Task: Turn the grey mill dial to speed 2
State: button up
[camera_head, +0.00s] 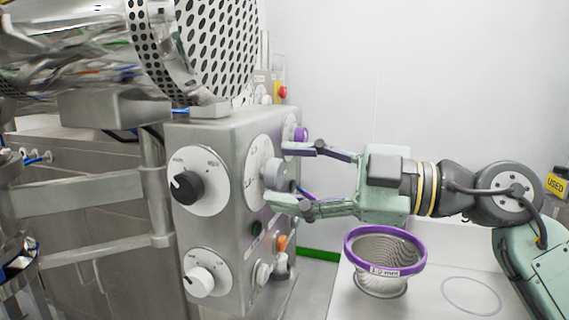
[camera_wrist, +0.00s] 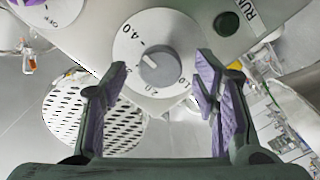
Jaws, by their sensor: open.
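The grey dial knob (camera_wrist: 163,72) sits on a round white scale plate (camera_wrist: 160,30) in the wrist view. Its white pointer mark points to the upper left. My gripper (camera_head: 279,177) is open, with one finger above the dial and one below. In the wrist view my gripper (camera_wrist: 160,66) has a purple-padded finger on either side, apart from the knob.
A black knob (camera_head: 187,187) and a white knob (camera_head: 199,281) are on the box's near face (camera_head: 235,240). A green button (camera_wrist: 226,22) is beside the dial. A purple-rimmed sieve (camera_head: 385,245) stands on the table below my gripper.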

jog(key=shift+w+a, duration=0.25)
jog(key=shift+a, duration=0.4)
jog(key=shift+c, duration=0.6)
jog(key=c, duration=1.1)
